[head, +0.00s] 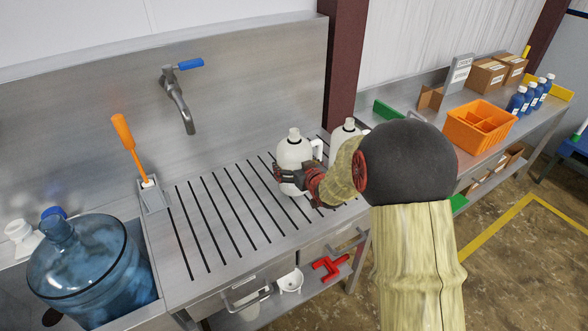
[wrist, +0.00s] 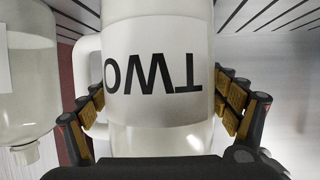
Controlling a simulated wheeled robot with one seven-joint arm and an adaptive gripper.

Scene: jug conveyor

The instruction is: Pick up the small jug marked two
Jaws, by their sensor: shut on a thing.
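The small jug marked two (head: 294,151) is white with a pale cap and a side handle, and stands upright on the slotted drainboard in the head view. In the wrist view the jug (wrist: 158,128) fills the middle, its label reading TWO upside down. My gripper (head: 292,178) is shut around the jug's body, with a finger on each side of it in the wrist view (wrist: 166,101). The jug's lower part is partly hidden by my gripper in the head view, so I cannot tell whether it still touches the drainboard.
A second white jug (head: 347,133) stands close to the right, partly behind my arm; its label is not readable. The slotted drainboard (head: 215,225) is clear to the left. A tap (head: 180,98) is on the back wall. A large blue bottle (head: 88,265) sits in the sink.

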